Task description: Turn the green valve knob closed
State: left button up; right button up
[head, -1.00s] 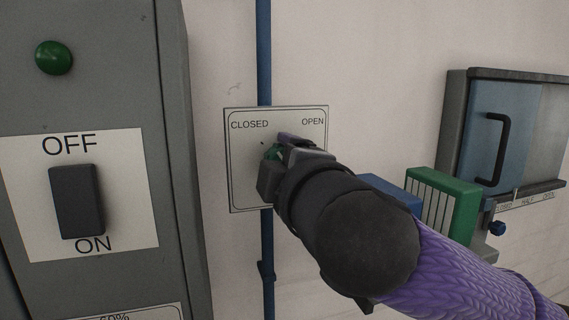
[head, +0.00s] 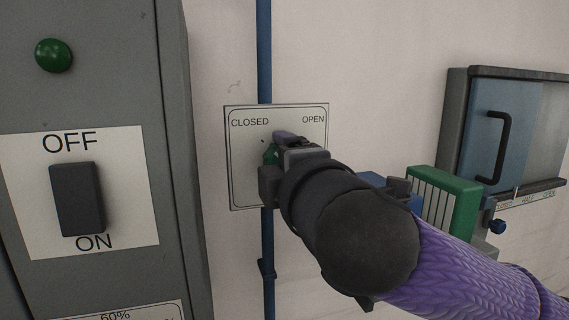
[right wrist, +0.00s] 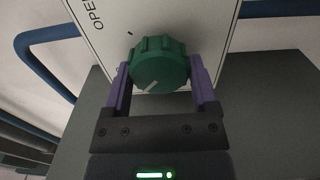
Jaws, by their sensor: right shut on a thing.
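The green valve knob (right wrist: 160,62) sits on a white plate (head: 242,180) marked CLOSED at left and OPEN at right. My right gripper (right wrist: 161,80) is shut on the knob, one purple finger on each side of it. A pale pointer line shows on the knob face, slanting toward the lower left in the right wrist view. In the head view the right gripper (head: 283,160) and wrist cover most of the knob, with only a sliver of green showing. My left gripper is not in view.
A grey cabinet (head: 185,160) with a green button (head: 54,56) and an OFF/ON switch (head: 77,199) stands at left. A blue pipe (head: 264,60) runs behind the plate. A green slatted part (head: 450,205) and a blue panel with a handle (head: 497,148) are at right.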

jog(key=o, duration=1.1)
jog(key=shift+o, duration=0.2)
jog(key=b+v, duration=0.4)
jog(key=v, duration=0.6)
